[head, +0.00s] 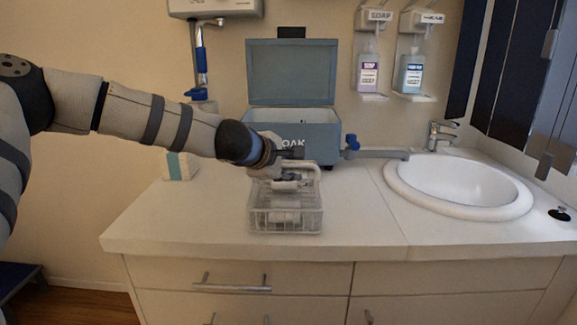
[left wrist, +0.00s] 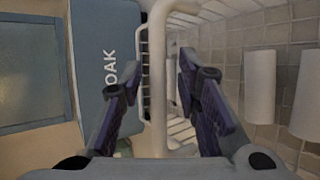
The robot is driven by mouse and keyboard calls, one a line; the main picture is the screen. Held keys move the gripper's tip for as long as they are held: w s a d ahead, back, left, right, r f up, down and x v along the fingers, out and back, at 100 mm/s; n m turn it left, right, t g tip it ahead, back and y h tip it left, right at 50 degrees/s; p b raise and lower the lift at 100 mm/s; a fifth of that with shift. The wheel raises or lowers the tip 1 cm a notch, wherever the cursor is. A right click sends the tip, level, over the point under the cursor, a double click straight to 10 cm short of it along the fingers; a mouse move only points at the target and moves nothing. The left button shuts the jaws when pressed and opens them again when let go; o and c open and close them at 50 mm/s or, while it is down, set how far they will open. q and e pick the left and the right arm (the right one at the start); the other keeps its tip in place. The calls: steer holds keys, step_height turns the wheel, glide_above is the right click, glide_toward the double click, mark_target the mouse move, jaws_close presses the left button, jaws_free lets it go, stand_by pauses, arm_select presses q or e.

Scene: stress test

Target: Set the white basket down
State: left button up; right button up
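The white wire basket (head: 286,220) is at the front middle of the counter, upright, below my left gripper (head: 290,178). Its base looks to be on the countertop. In the left wrist view the basket's white handle (left wrist: 158,85) runs between the two dark fingers of my left gripper (left wrist: 160,75). The fingers are spread, with a visible gap on each side of the handle. White cylinders (left wrist: 258,85) lie inside the basket. My right gripper is in neither view.
A blue-grey box (head: 310,150) marked "OAK" stands with its lid open behind the basket, with a blue tap at its right side. A sink (head: 460,187) is at the right. A small white-and-teal box (head: 178,167) is at the left. Countertop (head: 355,215) right of the basket is clear.

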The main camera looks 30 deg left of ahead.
arm_select(q)
steer(key=shift+s+r, duration=0.15)
steer(key=shift+r, duration=0.25)
steer(key=p+v, duration=0.3)
steer(key=v, duration=0.8)
steer(key=shift+s, duration=0.3)
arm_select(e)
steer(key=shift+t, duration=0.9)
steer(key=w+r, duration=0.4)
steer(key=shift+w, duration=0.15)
